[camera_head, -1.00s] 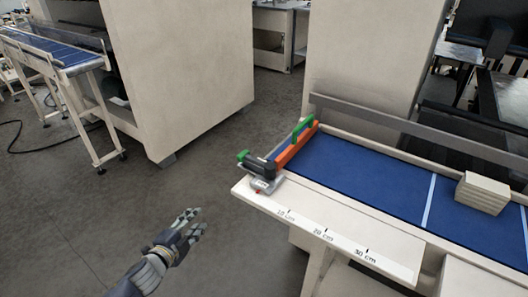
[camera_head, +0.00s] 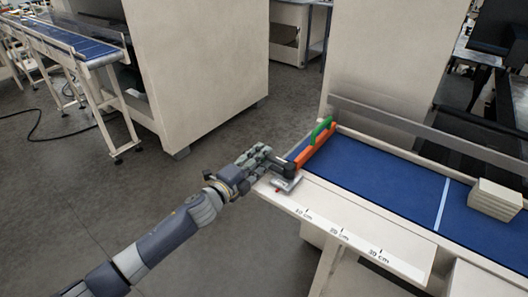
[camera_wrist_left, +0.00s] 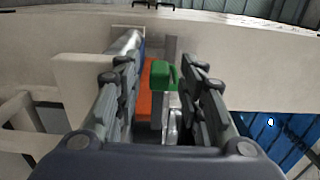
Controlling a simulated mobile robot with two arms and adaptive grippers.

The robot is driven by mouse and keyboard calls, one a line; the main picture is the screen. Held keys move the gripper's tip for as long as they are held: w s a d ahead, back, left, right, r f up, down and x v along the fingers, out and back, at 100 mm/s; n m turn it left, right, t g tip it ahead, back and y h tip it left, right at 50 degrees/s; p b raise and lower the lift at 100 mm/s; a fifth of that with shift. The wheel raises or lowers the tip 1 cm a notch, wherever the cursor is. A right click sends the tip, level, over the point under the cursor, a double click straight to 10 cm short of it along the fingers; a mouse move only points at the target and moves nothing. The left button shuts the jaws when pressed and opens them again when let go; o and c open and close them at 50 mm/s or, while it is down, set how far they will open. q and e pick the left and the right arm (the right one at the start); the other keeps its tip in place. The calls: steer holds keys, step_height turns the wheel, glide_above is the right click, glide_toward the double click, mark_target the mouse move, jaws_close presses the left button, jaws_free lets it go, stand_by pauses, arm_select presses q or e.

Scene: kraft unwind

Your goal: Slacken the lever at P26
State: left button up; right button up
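An orange stop bar (camera_head: 314,151) with a green grip (camera_head: 321,129) lies across the near left end of the blue belt. At its front end is a dark clamp lever (camera_head: 281,163) above a metal clamp block (camera_head: 287,183). My left gripper (camera_head: 258,157) is at the lever's left end and hides its green tip in the head view. In the left wrist view, my left gripper (camera_wrist_left: 160,70) has its fingers apart, with the green lever tip (camera_wrist_left: 160,76) between them. I cannot tell whether they touch it. No P26 label is readable. My right gripper is not in view.
The conveyor table's front ledge (camera_head: 352,229) carries a scale marked 10, 20 and 30 cm. A stack of pale blocks (camera_head: 494,199) sits on the blue belt (camera_head: 380,178) at the right. A large beige cabinet (camera_head: 200,70) stands behind. The floor at left is open.

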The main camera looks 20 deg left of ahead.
arm_select(q)
steer(key=shift+x, duration=0.85)
steer(key=shift+w, duration=0.15)
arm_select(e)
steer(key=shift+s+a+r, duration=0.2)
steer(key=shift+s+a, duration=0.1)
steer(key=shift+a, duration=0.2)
arm_select(q)
jaws_close()
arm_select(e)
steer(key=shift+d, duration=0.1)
